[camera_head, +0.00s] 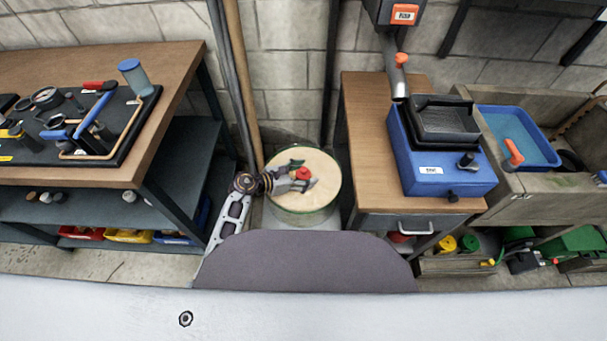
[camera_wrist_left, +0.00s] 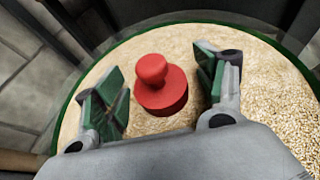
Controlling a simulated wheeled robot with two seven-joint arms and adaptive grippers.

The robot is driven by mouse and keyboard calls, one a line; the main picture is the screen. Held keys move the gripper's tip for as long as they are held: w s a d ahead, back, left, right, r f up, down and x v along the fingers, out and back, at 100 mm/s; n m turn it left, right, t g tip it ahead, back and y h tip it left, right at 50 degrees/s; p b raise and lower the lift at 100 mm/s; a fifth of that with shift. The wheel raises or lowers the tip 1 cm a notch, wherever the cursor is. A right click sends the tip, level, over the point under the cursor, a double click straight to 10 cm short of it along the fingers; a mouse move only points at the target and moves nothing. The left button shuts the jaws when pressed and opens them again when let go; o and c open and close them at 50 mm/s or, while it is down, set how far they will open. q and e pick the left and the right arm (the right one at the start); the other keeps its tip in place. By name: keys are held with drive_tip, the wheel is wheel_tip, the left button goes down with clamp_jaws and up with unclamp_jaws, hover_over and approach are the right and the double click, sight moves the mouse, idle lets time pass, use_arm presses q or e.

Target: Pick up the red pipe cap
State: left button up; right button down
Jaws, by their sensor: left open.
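The red pipe cap (camera_wrist_left: 162,92) stands upright on pale grain in a round green-rimmed drum (camera_head: 322,214). It has a wide round base and a knob on top. In the head view, the cap (camera_head: 303,173) shows as a small red spot among the fingers. My left gripper (camera_head: 299,178) is open above the grain, with its fingers on either side of the cap. In the left wrist view, the gripper (camera_wrist_left: 162,88) has green-padded fingers, with gaps between both pads and the cap. My right gripper is not in view.
A wooden workbench (camera_head: 165,75) with a black tool tray (camera_head: 128,140) stands on the left. A wooden cabinet (camera_head: 360,130) with a blue machine (camera_head: 415,160) stands close on the right. Poles (camera_head: 245,90) lean against the wall behind the drum.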

sight(304, 169)
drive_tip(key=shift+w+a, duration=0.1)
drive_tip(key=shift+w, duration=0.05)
use_arm(q)
drive_tip(key=shift+c, duration=0.8)
drive_tip(key=c, duration=1)
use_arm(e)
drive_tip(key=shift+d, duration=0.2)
use_arm(q)
drive_tip(key=shift+o, duration=0.2)
drive_tip(key=shift+r, duration=0.1)
